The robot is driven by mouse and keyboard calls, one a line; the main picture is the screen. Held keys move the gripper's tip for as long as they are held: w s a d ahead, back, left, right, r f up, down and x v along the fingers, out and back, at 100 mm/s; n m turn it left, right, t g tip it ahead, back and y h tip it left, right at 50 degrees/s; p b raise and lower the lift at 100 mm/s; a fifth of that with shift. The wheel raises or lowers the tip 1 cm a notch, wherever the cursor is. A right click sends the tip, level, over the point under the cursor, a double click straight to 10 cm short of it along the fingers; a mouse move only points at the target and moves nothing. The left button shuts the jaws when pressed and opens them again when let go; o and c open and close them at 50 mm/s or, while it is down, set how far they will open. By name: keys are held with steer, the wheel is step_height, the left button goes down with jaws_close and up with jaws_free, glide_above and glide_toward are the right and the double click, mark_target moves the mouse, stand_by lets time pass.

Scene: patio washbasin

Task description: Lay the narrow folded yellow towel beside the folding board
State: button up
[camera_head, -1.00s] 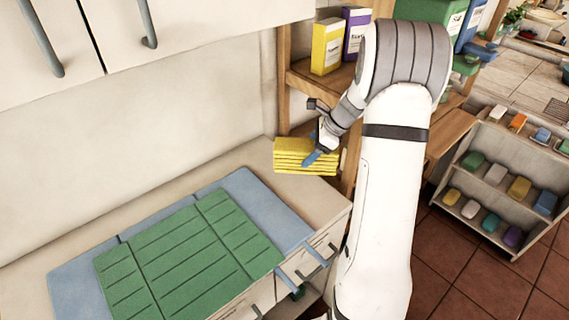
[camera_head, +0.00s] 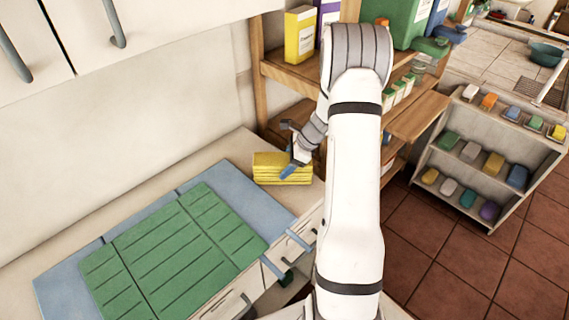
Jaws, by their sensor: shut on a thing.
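The yellow towel (camera_head: 268,168) is a narrow folded stack of layers at the counter's far right end, just beyond the folding board. My gripper (camera_head: 290,171), with blue fingertips, is shut on its right part. I cannot tell whether the towel's underside touches the counter. A green striped cloth (camera_head: 175,240) lies spread over the board. My arm hides part of the area right of the towel.
The pale counter (camera_head: 215,158) has a bare strip along the wall behind the board. A wooden shelf (camera_head: 285,75) with a yellow box (camera_head: 299,35) stands behind the towel. A low rack (camera_head: 480,160) with several coloured items stands at the right.

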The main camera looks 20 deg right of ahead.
steer(key=shift+f, duration=0.2)
steer(key=o, duration=1.1)
steer(key=shift+r, duration=0.2)
steer(key=b+v, duration=0.2)
steer(key=v, duration=1)
steer(key=shift+a, duration=0.1)
steer(key=s+a+r+n+h, duration=0.2)
steer(key=s+a+r+n, duration=0.2)
steer(key=s+a+n, duration=0.2)
steer(key=s+a+r+n+h, duration=0.2)
steer(key=s+a+n, duration=0.4)
steer(key=s+n, duration=0.3)
steer(key=s+a+r+n+t+h, duration=0.1)
steer(key=s+a+r+n, duration=0.4)
steer(key=s, duration=0.5)
steer(key=a+n+h, duration=0.1)
steer(key=n, duration=0.1)
steer(key=shift+a+r+n, duration=0.15)
steer(key=shift+r+n, duration=0.15)
steer(key=shift+r, duration=0.05)
